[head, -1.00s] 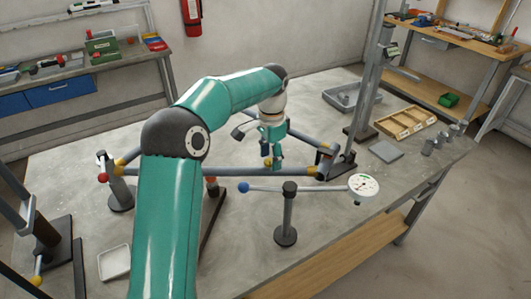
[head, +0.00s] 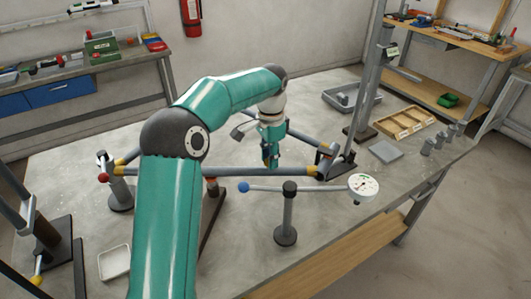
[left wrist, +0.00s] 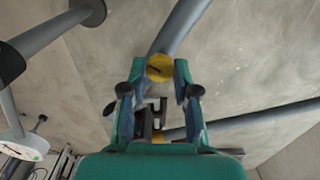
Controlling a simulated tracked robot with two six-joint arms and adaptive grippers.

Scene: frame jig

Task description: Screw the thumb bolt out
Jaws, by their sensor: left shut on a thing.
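The thumb bolt (left wrist: 159,67) shows in the left wrist view as a round yellow head with a dark line across it, at a grey tube. My left gripper (head: 270,165) points down at the middle of the tube frame (head: 232,171) in the head view. In the left wrist view its two fingers (left wrist: 159,72) close on the yellow head from both sides. The bolt's shank is hidden, and in the head view the fingers cover the bolt. My right gripper is not in view.
A post with a round dial (head: 363,187) and a blue-ended rod (head: 244,187) stands in front of the frame. A white tray (head: 114,262) lies front left. A wooden compartment tray (head: 404,124) and a grey bin (head: 352,98) stand at the back right.

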